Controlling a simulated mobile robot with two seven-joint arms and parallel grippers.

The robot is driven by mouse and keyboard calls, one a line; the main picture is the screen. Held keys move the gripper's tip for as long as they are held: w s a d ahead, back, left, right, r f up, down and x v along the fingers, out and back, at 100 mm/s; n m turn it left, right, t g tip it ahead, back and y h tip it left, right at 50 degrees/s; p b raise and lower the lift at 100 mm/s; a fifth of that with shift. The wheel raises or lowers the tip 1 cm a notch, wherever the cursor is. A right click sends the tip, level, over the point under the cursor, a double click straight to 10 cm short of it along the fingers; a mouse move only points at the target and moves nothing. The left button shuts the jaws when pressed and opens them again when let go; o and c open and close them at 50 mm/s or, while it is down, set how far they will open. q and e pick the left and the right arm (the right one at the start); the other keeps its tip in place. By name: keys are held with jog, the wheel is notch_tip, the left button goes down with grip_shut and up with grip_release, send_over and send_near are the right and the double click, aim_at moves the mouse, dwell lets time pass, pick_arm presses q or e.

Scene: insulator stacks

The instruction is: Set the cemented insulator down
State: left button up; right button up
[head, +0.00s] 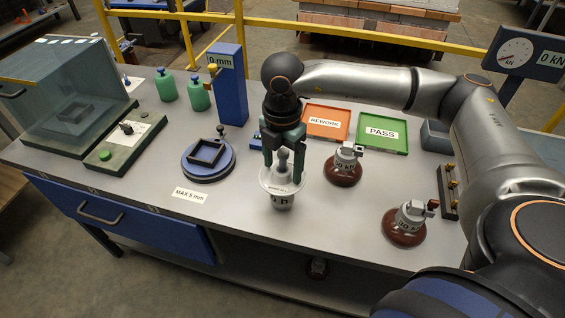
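An insulator with a pale disc (269,184) sits at the front middle of the table in the head view. Its grey pin (284,158) points up, and a grey cap (283,202) with dark lettering shows below the disc. My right gripper (285,170) is over it, pointing down. Its two green fingers stand on either side of the pin, with visible gaps to it, so it looks open. I cannot tell whether a fingertip touches the disc, or whether the cap rests on the table (235,222). My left gripper is not in view.
Two brown insulators (343,176) (405,230) stand to the right. Behind are an orange REWORK tray (306,128) and a green PASS tray (402,147). A round blue stand (207,172) and a blue gauge post (231,100) are left.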

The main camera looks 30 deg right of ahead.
jog(key=shift+r, duration=0.15)
notch_tip(320, 180, up, 12)
dwell(0.5)
